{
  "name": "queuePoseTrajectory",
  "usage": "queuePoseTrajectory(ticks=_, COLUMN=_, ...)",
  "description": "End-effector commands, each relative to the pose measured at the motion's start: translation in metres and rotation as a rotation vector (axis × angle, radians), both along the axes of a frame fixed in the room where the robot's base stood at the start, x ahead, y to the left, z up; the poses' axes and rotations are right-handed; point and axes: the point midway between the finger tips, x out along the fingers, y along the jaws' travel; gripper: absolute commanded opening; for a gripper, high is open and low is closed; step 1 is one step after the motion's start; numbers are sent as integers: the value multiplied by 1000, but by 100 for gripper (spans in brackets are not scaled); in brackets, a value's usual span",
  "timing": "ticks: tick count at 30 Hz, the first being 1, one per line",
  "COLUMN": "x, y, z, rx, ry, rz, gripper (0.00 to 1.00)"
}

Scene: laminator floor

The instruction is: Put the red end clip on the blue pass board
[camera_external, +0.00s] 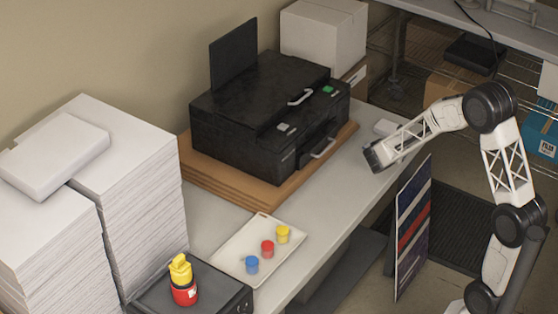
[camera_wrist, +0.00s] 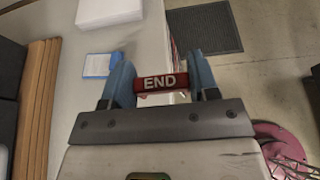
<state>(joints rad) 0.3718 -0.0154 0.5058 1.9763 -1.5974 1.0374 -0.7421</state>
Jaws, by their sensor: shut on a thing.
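The red end clip (camera_wrist: 160,82), a small red bar with white END lettering, is held crosswise between the two blue fingers of my gripper (camera_wrist: 161,84) in the wrist view. In the external view my gripper (camera_external: 374,158) hangs over the right edge of the table, and I cannot make out the clip there.
A black laminator (camera_external: 255,115) stands on a wooden board left of my gripper. A tray (camera_external: 225,255) holds blue, red and yellow pieces. Paper stacks (camera_external: 130,170) fill the left. A striped panel (camera_external: 412,230) leans beside the table. A white block (camera_wrist: 108,10) lies beyond the blue piece.

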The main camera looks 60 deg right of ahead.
Motion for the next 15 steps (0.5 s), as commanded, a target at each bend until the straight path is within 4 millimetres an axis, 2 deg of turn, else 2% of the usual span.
queuePoseTrajectory(ticks=5, x=11, y=-7, z=-2, rx=0, ry=0, rz=-1, gripper=33)
queuePoseTrajectory(ticks=15, x=48, y=-31, z=-6, rx=0, ry=0, rz=-1, gripper=33)
